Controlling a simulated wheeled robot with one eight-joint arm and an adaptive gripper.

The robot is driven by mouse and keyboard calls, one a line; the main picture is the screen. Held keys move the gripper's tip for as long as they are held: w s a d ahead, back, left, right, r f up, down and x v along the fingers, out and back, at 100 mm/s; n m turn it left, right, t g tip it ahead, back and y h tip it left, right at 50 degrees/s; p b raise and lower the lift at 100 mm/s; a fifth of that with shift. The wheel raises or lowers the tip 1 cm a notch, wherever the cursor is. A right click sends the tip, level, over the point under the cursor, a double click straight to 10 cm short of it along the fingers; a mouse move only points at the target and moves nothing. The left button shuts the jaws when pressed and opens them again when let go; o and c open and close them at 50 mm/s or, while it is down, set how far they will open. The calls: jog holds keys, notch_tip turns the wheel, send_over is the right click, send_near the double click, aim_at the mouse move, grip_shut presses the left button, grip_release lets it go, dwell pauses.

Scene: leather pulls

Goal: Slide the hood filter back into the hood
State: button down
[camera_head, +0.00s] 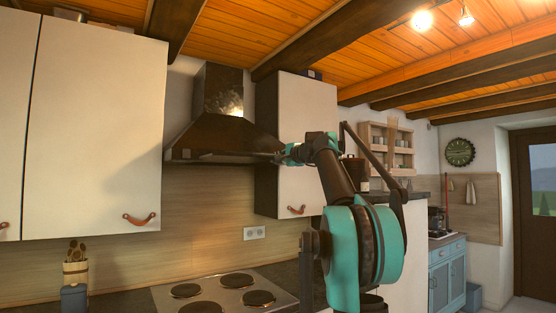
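The dark range hood (205,138) hangs on the wall between the cabinets, above the cooktop. Its flue rises towards the ceiling, with a bright glare on its side. My gripper (283,157) is at the right end of the hood's lower front edge, small in view and seen from behind my arm. I cannot tell whether it touches the hood. Its fingers are too small and dark to show whether they are open or shut. The hood filter cannot be made out. The underside of the hood is mostly hidden from this angle.
A white cabinet (308,110) hangs close behind my arm on the right; another (95,120) is at the left. Below are the cooktop (225,293) and a utensil pot (75,268). The space between hood and cooktop is clear.

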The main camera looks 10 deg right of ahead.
jog(key=shift+x, duration=1.4)
jog(key=c, duration=1.6)
grip_release()
jog(key=shift+v, duration=6.05)
jog(key=shift+f, duration=0.15)
